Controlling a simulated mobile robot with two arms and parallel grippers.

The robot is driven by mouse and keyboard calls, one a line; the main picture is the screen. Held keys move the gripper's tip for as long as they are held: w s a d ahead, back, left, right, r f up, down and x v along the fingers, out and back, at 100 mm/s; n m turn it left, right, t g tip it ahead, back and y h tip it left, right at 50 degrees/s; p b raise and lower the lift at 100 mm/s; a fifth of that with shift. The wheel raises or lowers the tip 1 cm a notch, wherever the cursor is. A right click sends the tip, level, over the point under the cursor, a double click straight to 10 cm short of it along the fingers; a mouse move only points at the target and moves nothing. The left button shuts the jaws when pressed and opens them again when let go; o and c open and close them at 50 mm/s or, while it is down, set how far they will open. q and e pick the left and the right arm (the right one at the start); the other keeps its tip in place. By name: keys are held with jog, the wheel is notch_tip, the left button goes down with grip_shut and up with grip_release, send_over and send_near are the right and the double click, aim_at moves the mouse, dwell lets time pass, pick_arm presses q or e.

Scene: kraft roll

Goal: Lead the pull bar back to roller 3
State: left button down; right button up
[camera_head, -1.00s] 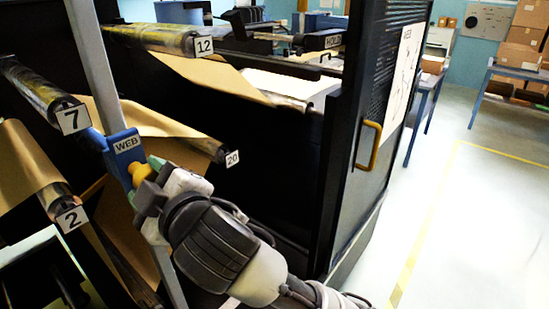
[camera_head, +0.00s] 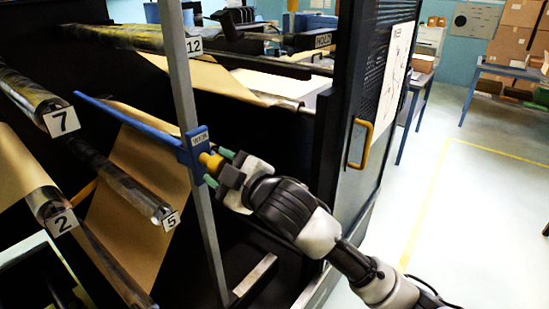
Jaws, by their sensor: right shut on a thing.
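The pull bar (camera_head: 135,120) is a long blue bar running from the upper left to a blue end block with a small label (camera_head: 198,139). A yellow knob (camera_head: 208,160) sticks out of the block. My right gripper (camera_head: 217,167) is shut on this knob, its green-tipped fingers on either side. Brown kraft web (camera_head: 140,200) hangs below the bar and slopes down behind roller 5 (camera_head: 125,185). No label reading 3 shows, so I cannot tell which roller is roller 3. My left gripper is not in view.
A grey upright post (camera_head: 192,150) stands by the block. Roller 7 (camera_head: 30,92) and roller 2 (camera_head: 48,205) are at left, roller 12 (camera_head: 130,37) at the back. Floor at right is clear.

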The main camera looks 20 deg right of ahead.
jog(key=w+d+f, duration=0.6)
jog(key=w+d, duration=0.4)
jog(key=d, duration=0.3)
jog(key=shift+w, duration=0.1)
jog(key=shift+w+d+f+b, duration=0.25)
jog(key=shift+f+b, duration=0.2)
jog(key=shift+f, duration=0.35)
jog(key=shift+w+d+f+b, duration=0.2)
jog(key=shift+d+f+b, duration=0.2)
jog(key=shift+f, duration=0.45)
jog(key=shift+w+d+f+b, duration=0.25)
jog(key=shift+f+b, duration=0.2)
jog(key=shift+f, duration=0.35)
